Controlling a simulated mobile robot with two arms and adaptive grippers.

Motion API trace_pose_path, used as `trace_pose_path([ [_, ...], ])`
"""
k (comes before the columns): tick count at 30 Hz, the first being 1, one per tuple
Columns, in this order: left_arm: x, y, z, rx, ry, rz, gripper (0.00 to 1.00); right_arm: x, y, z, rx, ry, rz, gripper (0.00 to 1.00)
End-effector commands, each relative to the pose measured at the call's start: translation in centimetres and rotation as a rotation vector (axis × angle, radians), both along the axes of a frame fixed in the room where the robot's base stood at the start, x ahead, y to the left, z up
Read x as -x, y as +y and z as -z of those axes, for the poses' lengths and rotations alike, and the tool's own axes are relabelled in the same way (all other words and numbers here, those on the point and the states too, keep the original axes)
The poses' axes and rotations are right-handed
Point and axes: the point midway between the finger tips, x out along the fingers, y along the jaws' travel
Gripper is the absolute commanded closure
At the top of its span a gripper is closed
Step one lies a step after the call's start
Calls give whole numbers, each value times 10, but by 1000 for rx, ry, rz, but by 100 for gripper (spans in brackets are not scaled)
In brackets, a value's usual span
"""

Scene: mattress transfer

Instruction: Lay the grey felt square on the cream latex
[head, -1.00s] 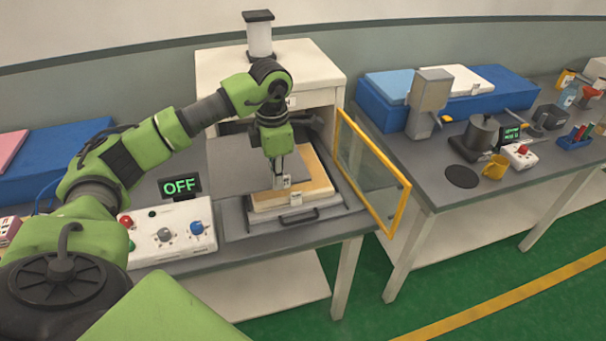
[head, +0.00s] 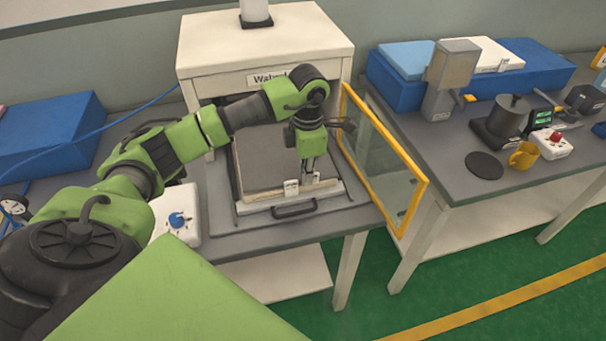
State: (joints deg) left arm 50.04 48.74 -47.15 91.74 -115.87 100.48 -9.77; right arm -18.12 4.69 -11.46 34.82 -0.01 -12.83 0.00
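The grey felt square (head: 268,165) lies over the stack in the tray in front of the white press, covering most of its top. The cream latex (head: 236,174) shows only as a thin pale edge under the felt. My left gripper (head: 309,170) points down at the felt's front right corner, its narrow fingers close together at a small white tag there. It appears shut on the felt. The exact contact at the fingertips is too small to see clearly. My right gripper is not in view.
The white press (head: 266,50) stands behind the tray (head: 293,209). A yellow-framed clear door (head: 385,165) stands open close to the right of my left gripper. A white control box (head: 175,215) is at the left. A second bench with tools is beyond the door.

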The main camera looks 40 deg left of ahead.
Motion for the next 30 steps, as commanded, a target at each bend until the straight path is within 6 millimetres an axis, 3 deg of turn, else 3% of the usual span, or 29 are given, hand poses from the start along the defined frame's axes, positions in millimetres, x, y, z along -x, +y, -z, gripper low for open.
trace_pose_path([
  [3, -1, 0, 2, -2, -3, -2, 100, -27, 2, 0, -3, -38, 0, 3],
  [6, -1, 0, 1, -2, -2, -2, 100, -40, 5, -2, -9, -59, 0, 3],
  [8, 0, 0, 1, -2, -2, -2, 80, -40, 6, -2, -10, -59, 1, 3],
  [20, -2, 0, -2, -1, -5, -2, 78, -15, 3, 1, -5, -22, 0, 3],
  [26, -3, -1, -29, -2, -11, -2, 78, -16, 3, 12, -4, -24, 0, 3],
  [30, -3, -1, -61, -2, -11, -1, 78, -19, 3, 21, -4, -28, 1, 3],
])
